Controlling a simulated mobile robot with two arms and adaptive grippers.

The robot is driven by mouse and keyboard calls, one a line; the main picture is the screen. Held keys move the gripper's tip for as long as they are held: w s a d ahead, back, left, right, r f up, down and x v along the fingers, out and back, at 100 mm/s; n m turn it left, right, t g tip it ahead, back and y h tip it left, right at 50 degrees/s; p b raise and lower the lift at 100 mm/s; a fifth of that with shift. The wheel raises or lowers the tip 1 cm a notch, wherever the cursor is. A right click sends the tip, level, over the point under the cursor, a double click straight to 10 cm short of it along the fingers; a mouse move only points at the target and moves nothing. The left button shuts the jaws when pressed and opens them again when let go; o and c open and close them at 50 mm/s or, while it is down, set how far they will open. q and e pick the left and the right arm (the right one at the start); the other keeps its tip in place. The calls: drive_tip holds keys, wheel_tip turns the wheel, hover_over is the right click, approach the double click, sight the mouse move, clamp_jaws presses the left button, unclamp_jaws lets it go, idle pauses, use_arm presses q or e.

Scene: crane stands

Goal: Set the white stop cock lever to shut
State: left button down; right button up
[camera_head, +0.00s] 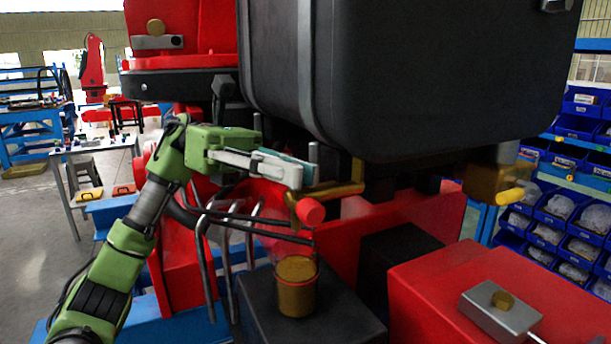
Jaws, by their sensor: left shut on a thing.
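My left gripper (291,174) reaches in from the left on a green arm, just under the large dark tank. Its jaws are shut at the brass valve (343,189). A pale piece at the jaws looks like the white stop cock lever, but the grey fingers largely hide it and its angle is not clear. A red round end (310,212) of the brass fitting shows just below the fingertips. My right gripper is not in view.
The dark tank (420,70) hangs close above the gripper. A brass block with a yellow knob (515,195) is to the right. Blue bins (560,210) stand behind it.

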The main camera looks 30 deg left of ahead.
use_arm(q)
drive_tip(key=shift+r, duration=0.15)
drive_tip(key=c, duration=2.2)
unclamp_jaws()
drive_tip(key=shift+o, duration=0.2)
drive_tip(key=shift+a, duration=0.1)
drive_tip(key=v, duration=1.2)
drive_tip(key=shift+w, duration=0.1)
